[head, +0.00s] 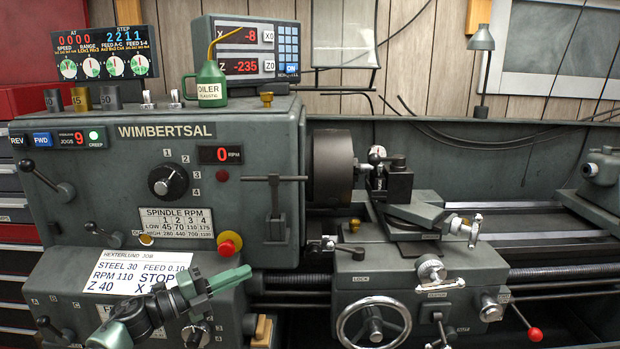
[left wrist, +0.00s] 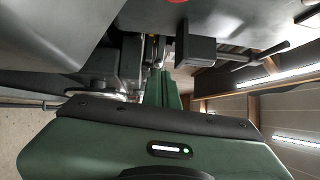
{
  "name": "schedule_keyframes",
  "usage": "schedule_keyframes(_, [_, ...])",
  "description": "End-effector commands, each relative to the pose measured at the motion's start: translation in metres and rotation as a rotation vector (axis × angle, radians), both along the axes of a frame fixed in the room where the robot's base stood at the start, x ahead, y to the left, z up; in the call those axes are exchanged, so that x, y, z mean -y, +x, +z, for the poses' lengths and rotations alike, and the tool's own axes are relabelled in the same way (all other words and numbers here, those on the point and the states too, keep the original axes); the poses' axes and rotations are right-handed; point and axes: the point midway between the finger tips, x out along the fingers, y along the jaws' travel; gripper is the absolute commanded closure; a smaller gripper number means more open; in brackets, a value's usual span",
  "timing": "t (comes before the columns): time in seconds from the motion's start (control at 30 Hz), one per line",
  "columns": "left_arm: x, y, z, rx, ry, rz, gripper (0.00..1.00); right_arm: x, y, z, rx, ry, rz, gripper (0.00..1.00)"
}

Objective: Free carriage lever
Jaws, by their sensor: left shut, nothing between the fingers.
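The lathe carriage (head: 420,268) is at the right of the head view. A short black lever (head: 348,250) sits above the LOCK label on its left side. A red-ball lever (head: 534,334) sticks out at the lower right, and I cannot tell which one the task means. My right gripper is not in view.
The headstock (head: 90,200) with knobs and a red stop button (head: 229,243) stands behind my left gripper. The chuck (head: 330,165), tool post (head: 398,182) and handwheel (head: 374,322) stand out. A green oiler (head: 209,84) stands on top.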

Motion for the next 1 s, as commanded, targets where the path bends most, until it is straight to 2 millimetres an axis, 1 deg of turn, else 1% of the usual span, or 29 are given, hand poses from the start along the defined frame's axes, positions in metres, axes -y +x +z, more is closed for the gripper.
schedule_keyframes(0.03, [0.007, -0.002, -0.004, -0.017, -0.035, 0.024, 1.0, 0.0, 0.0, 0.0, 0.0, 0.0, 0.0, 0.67])
schedule_keyframes(0.1, [0.014, -0.003, -0.008, -0.042, -0.087, 0.07, 1.0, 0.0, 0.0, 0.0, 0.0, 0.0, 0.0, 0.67])
schedule_keyframes(0.23, [0.023, -0.007, -0.019, -0.115, -0.204, 0.178, 1.0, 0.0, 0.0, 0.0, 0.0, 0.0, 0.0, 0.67])
schedule_keyframes(0.3, [0.025, -0.013, -0.029, -0.178, -0.284, 0.259, 1.0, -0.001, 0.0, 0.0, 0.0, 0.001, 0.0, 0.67])
schedule_keyframes(0.37, [0.024, -0.021, -0.04, -0.252, -0.362, 0.345, 1.0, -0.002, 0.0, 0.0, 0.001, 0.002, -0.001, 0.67])
schedule_keyframes(0.47, [0.015, -0.04, -0.067, -0.404, -0.491, 0.509, 1.0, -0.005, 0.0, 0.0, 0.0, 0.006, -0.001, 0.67])
schedule_keyframes(0.57, [0.0, -0.069, -0.101, -0.583, -0.6, 0.678, 1.0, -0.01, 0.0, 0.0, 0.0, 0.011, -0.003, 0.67])
schedule_keyframes(0.6, [-0.006, -0.084, -0.115, -0.659, -0.637, 0.745, 1.0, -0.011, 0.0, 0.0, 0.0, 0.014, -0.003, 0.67])
schedule_keyframes(0.67, [-0.015, -0.111, -0.138, -0.779, -0.686, 0.845, 1.0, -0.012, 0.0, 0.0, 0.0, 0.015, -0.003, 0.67])
schedule_keyframes(0.7, [-0.021, -0.131, -0.153, -0.861, -0.712, 0.912, 1.0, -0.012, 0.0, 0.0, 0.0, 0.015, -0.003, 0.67])
schedule_keyframes(0.77, [-0.028, -0.163, -0.174, -0.981, -0.742, 1.006, 1.0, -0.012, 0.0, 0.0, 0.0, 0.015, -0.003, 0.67])
schedule_keyframes(0.8, [-0.033, -0.185, -0.186, -1.058, -0.755, 1.066, 1.0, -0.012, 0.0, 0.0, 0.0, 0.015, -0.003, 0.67])
schedule_keyframes(0.87, [-0.037, -0.219, -0.201, -1.169, -0.77, 1.146, 1.0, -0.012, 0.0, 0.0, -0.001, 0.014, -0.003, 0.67])
schedule_keyframes(0.9, [-0.04, -0.24, -0.209, -1.236, -0.774, 1.194, 1.0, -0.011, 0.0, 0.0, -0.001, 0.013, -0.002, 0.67])
schedule_keyframes(1.0, [-0.043, -0.284, -0.223, -1.368, -0.774, 1.287, 1.0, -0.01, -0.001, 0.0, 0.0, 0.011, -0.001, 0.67])
